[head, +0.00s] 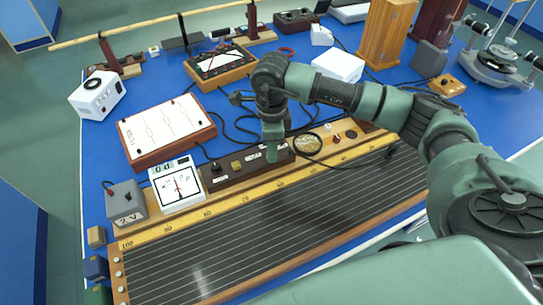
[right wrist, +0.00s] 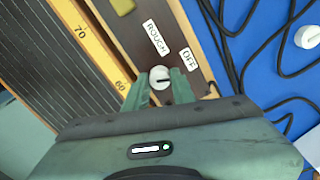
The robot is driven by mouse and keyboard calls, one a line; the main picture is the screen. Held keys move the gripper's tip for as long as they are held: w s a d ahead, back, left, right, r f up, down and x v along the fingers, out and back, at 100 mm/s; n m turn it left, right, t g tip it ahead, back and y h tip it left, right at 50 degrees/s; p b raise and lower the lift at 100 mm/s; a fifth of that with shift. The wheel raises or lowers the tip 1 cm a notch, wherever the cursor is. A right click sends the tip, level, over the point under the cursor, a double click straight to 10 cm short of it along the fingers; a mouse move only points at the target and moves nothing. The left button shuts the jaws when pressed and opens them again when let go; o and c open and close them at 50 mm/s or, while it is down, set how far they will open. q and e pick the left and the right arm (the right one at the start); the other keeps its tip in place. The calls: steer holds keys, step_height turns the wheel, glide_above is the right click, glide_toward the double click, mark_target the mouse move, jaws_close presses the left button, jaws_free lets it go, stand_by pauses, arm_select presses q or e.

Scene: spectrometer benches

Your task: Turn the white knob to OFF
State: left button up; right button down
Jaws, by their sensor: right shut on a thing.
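The white knob (right wrist: 160,78) sits on a dark brown panel strip (right wrist: 133,40), between the fingers of my right gripper (right wrist: 158,88) in the right wrist view. The fingers are shut on it from both sides. A short dark line marks the knob's face. The ROUGH label (right wrist: 157,38) and the OFF label (right wrist: 188,61) lie on the strip beyond the knob, OFF further right. In the head view my right gripper (head: 272,153) points down at the strip (head: 222,175) and hides the knob. My left gripper is not in view.
A long wired board with a scale (head: 235,235) lies in front of the strip. A white meter (head: 176,185) and grey box (head: 125,203) stand left. Black cables (right wrist: 235,35) run on the blue table beside the strip. A white-topped wooden box (head: 165,130) stands behind.

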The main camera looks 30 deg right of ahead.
steer(key=shift+n+b, duration=1.9)
steer(key=shift+n, duration=0.1)
steer(key=shift+r, duration=0.1)
steer(key=c, duration=1.2)
jaws_free()
steer(key=shift+o, duration=0.2)
step_height(320, 180, up, 8)
steer(key=shift+f+b, duration=0.1)
steer(key=shift+b, duration=0.5)
